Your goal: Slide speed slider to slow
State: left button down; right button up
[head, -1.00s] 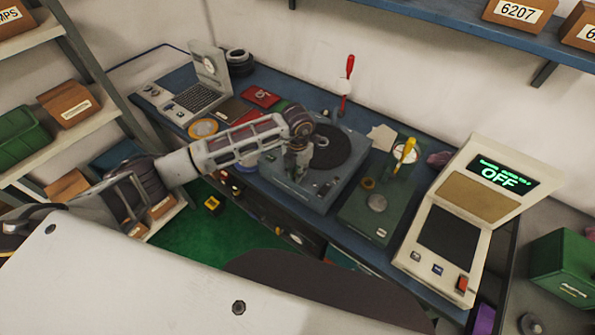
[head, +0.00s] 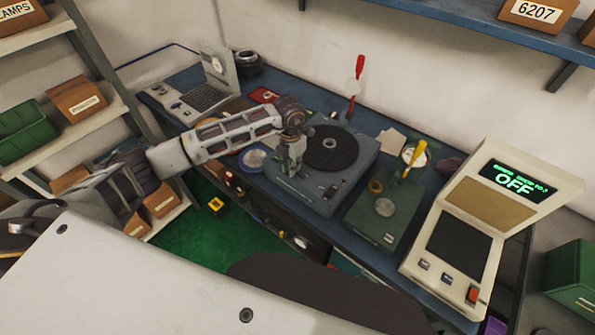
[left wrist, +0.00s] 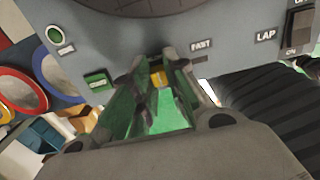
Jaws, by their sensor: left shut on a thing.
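The lapping machine (head: 347,183) is a blue-grey box with a dark round plate (head: 328,149) on top. My left gripper (head: 293,168) is at its left front part, with the fingers pointing down. In the left wrist view the gripper (left wrist: 157,72) is at the machine's front panel (left wrist: 105,42), left of the FAST label (left wrist: 201,46). It is shut on what I take to be the speed slider. The knob is mostly hidden by the fingers, and a small yellow patch between them cannot be identified. No SLOW label can be read. My right gripper is out of view.
A LAP switch (left wrist: 298,32) is right of FAST. A green fixture (head: 383,212) with a yellow-handled tool stands right of the machine. Beyond it is a cream console (head: 474,215) reading OFF. A laptop-like device (head: 205,95) is far left.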

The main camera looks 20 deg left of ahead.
pick_arm(q)
jog(key=shift+w+a+r, duration=0.1)
jog(key=shift+a, duration=0.1)
jog(key=c, duration=1.4)
grip_release()
jog(key=shift+r, duration=5.9)
